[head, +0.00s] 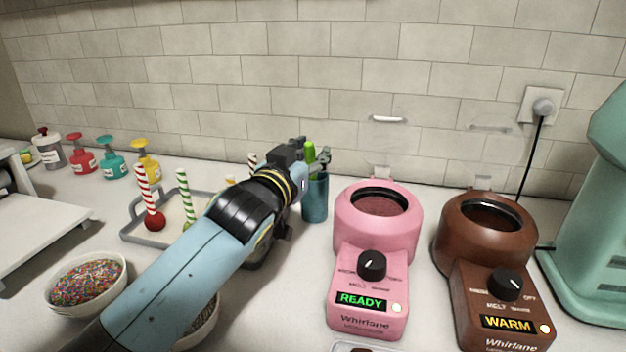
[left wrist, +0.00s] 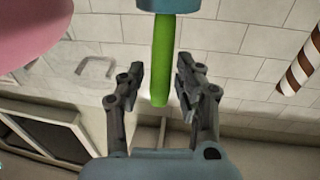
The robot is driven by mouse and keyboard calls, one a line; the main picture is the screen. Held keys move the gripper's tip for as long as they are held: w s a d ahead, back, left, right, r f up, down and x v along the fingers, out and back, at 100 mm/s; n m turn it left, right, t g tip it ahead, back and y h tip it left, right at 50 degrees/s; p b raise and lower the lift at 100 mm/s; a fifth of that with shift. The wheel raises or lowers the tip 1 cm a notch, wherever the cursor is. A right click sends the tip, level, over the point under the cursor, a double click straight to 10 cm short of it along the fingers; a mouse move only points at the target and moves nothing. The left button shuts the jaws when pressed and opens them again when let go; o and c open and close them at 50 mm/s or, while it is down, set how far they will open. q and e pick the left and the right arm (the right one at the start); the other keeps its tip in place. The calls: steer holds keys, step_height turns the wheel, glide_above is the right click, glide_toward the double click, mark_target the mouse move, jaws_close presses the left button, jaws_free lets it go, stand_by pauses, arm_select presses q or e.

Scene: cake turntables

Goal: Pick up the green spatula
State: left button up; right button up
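The green spatula (head: 309,151) stands in a teal cup (head: 315,200) at the back middle of the counter. In the left wrist view, which looks upside down, its green handle (left wrist: 162,60) sticks out of the cup (left wrist: 190,5). My left gripper (head: 313,153) is at the handle above the cup. In the left wrist view the left gripper (left wrist: 160,75) is open, with one finger on each side of the handle and a gap to both. The spatula's lower part is hidden in the cup. My right gripper is in neither view.
A pink melter (head: 376,225) reading READY stands just right of the cup, with a brown melter (head: 484,235) beyond it. A grey tray (head: 140,236) with striped sticks and a sprinkle bowl (head: 62,303) are at left. The tiled wall is close behind.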

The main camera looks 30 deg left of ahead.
arm_select(q)
jaws_close()
steer(key=shift+r, duration=0.1)
